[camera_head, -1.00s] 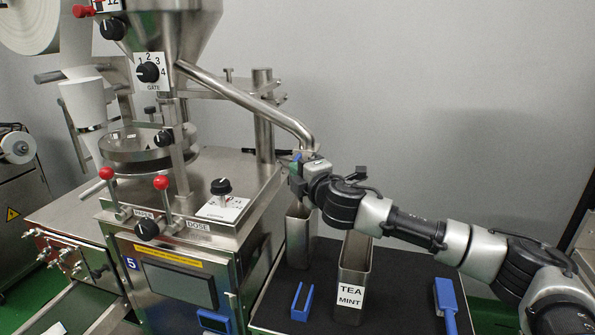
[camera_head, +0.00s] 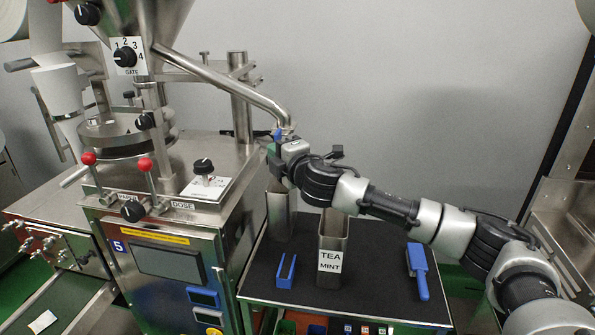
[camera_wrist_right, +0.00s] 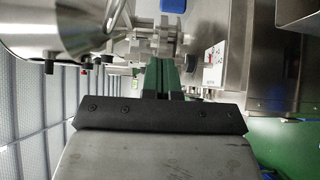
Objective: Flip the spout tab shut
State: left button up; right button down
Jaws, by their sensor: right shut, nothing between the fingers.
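The steel spout (camera_head: 232,85) slopes down to the right from the hopper and ends just above my right gripper. A small blue tab (camera_head: 278,134) shows at the spout's lower end, against my gripper; its exact angle is too small to tell. My right gripper (camera_head: 273,152) is shut and empty beside the spout end, over a tall open steel canister (camera_head: 281,215). In the wrist view, my shut green fingers (camera_wrist_right: 161,78) point at metal parts, with a blue piece (camera_wrist_right: 172,5) at the top edge. My left gripper is out of view.
A steel canister labelled TEA MINT (camera_head: 332,245) stands on the black mat (camera_head: 378,275). The packing machine (camera_head: 165,262), with red-knobbed levers, fills the left.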

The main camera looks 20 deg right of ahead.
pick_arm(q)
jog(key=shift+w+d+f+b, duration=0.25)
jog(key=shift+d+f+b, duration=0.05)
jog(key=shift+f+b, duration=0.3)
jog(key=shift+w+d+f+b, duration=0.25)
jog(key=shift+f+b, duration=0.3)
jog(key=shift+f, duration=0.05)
pick_arm(e)
jog(key=s+d, duration=0.2)
jog(key=s, duration=0.5)
jog(key=shift+s+d+f, duration=0.35)
jog(key=shift+s+d, duration=0.05)
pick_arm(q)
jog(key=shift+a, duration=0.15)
pick_arm(e)
jog(key=shift+a, duration=0.1)
